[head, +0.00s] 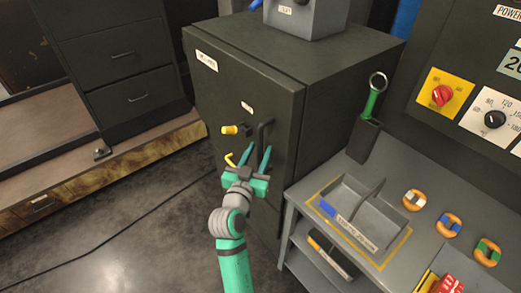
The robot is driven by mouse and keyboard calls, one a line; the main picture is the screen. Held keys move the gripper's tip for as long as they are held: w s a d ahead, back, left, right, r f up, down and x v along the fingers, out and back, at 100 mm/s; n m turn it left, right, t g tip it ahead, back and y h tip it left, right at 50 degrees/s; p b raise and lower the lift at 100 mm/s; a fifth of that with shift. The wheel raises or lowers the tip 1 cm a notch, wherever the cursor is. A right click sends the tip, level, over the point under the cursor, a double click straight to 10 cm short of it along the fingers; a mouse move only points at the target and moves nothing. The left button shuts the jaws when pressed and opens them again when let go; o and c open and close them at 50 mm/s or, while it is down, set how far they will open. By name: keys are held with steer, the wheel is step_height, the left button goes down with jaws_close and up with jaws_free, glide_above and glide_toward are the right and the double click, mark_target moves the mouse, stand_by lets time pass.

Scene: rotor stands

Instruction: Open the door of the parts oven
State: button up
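The parts oven appears to be the dark cabinet (215,85) in the middle of the head view. Its front door looks shut. A black bar handle (265,129) is on the door's right side, with a yellow-tipped latch or knob (230,129) to its left. A yellow hooked piece (230,160) sits lower, close to my gripper. My gripper (259,148) is in front of the door at the lower end of the handle. Its teal fingers are apart, pointing up toward the handle. I cannot tell whether they touch it. The wrist hides part of the lower door.
A grey bench (300,190) stands right of the cabinet, with a divided tray (375,215), several coloured rings and a green-handled tool (370,105). A control panel (460,60) is behind it. Drawers (110,60) and a low wooden-sided bench are left. Floor before the cabinet has a cable.

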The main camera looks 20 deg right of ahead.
steer(key=shift+w+d, duration=0.4)
steer(key=shift+w, duration=0.15)
jaws_close()
